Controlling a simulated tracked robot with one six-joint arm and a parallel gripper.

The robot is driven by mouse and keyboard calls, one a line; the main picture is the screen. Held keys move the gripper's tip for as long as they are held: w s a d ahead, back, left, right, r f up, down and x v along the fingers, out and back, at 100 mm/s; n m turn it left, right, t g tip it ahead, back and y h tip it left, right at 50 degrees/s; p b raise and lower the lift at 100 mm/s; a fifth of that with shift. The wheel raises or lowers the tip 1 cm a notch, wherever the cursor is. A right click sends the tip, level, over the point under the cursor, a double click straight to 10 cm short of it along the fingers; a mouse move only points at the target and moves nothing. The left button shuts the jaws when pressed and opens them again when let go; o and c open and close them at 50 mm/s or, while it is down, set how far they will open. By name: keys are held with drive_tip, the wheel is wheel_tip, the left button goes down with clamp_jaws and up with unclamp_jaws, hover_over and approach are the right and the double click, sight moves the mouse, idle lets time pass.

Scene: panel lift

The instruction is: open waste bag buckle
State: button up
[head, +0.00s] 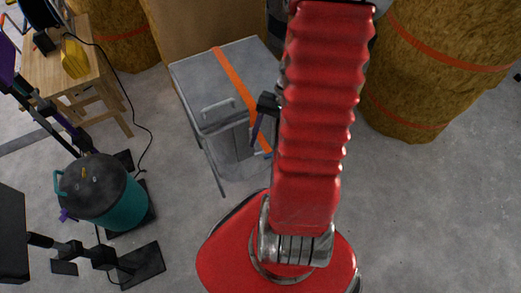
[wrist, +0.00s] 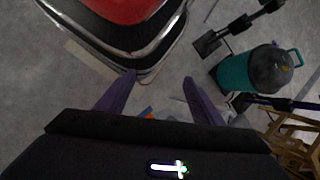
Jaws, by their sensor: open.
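Large brown bags stand at the back, one at the right (head: 430,75) and one at the upper left (head: 115,50), each with orange bands. I cannot make out a buckle on them. A grey box (head: 212,72) with an orange strap (head: 238,85) over its lid stands in the middle. My gripper (head: 263,132) is over the box's front right side, partly hidden behind my red arm. In the wrist view my gripper's purple fingers (wrist: 158,92) are apart, with nothing held. A small orange patch shows low between them, mostly hidden by the gripper body.
A teal canister (head: 122,203) with a dark lid stands at the left, also in the wrist view (wrist: 236,76). A wooden stool (head: 85,65) holds a yellow item (head: 75,58) at the upper left. Black stands and a cable lie nearby. Grey floor at the right is clear.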

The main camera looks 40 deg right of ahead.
sight(258, 148)
wheel_tip(258, 148, down, 29)
drive_tip(key=s+m+t+y, duration=0.2)
drive_tip(key=s+m+t, duration=0.1)
drive_tip(key=m+t, duration=1.55)
drive_tip(key=w+d+f+m+h, duration=0.1)
drive_tip(key=d+f+m+h, duration=0.5)
drive_tip(key=d+m+h, duration=0.1)
drive_tip(key=shift+w+d+m+t+h, duration=0.15)
drive_tip(key=shift+d+m+t+h, duration=0.3)
drive_tip(key=shift+h, duration=0.75)
drive_tip(key=w+d, duration=0.1)
drive_tip(key=w, duration=1.2)
drive_tip(key=shift+w+d, duration=0.3)
drive_tip(key=shift+w, duration=0.05)
drive_tip(key=shift+c, duration=0.6)
drive_tip(key=shift+d, duration=0.15)
drive_tip(key=c, duration=1.2)
